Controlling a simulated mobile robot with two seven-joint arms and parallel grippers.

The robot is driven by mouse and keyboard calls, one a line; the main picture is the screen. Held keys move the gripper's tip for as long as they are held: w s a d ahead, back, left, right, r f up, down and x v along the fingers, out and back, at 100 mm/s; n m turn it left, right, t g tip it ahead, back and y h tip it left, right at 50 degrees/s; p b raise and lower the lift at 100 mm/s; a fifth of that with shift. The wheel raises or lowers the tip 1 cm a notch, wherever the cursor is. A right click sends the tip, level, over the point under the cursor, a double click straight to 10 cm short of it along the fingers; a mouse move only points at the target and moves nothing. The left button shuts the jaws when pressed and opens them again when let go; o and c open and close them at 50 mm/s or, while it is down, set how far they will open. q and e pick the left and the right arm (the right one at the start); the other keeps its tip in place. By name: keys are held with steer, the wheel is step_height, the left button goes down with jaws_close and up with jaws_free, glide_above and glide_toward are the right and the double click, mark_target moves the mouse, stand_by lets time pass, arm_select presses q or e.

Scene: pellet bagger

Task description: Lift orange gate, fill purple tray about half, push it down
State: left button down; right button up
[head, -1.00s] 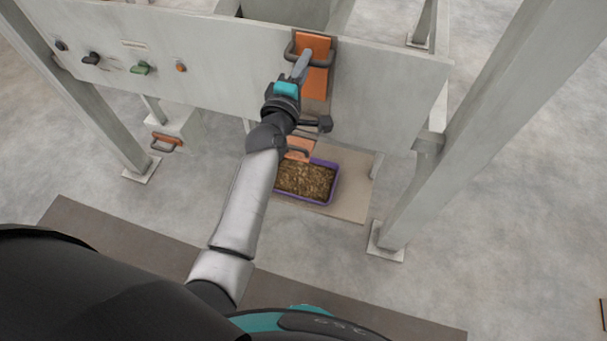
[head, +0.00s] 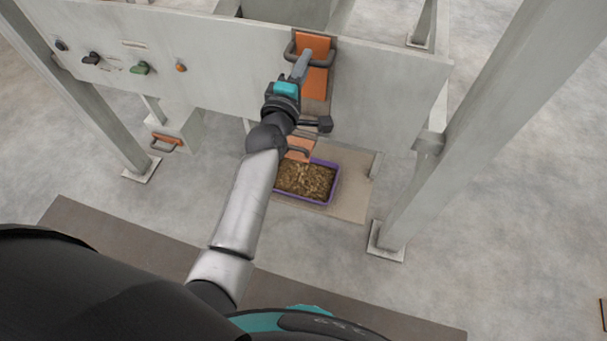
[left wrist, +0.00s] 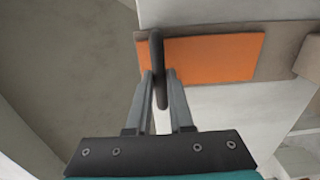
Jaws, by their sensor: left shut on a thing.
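The orange gate (head: 314,84) is on the front of the grey panel, with a dark bar handle (head: 324,61) near its top. My left gripper (head: 304,62) is shut on that handle. In the left wrist view, my left gripper's fingers (left wrist: 160,88) sit on both sides of the dark handle (left wrist: 157,50), against the orange gate (left wrist: 220,58). The purple tray (head: 338,184) sits below on a beige board. Brown pellets (head: 307,180) cover its visible floor; their exact depth is hard to tell. My forearm hides the tray's left side. My right gripper is not in view.
A lower orange plate with a handle (head: 298,150) is just above the tray, partly behind my arm. Another orange handle (head: 164,139) is on a grey box at left. Knobs, including a green one (head: 140,68), line the panel. A thick grey post (head: 465,130) stands at right.

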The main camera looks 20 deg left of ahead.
arm_select(q)
step_height(320, 180, down, 5)
steer(key=b, duration=0.3)
steer(key=shift+r+b, duration=0.2)
steer(key=shift+b, duration=0.2)
steer(key=c, duration=1.2)
jaws_free()
steer(key=shift+f, duration=0.15)
steer(key=shift+c, duration=0.2)
steer(key=shift+o, duration=0.7)
steer(key=o, duration=0.5)
steer(key=shift+r, duration=0.2)
steer(key=shift+c, duration=0.2)
steer(key=s+p, duration=0.2)
steer(key=s, duration=0.5)
steer(key=shift+a, duration=0.1)
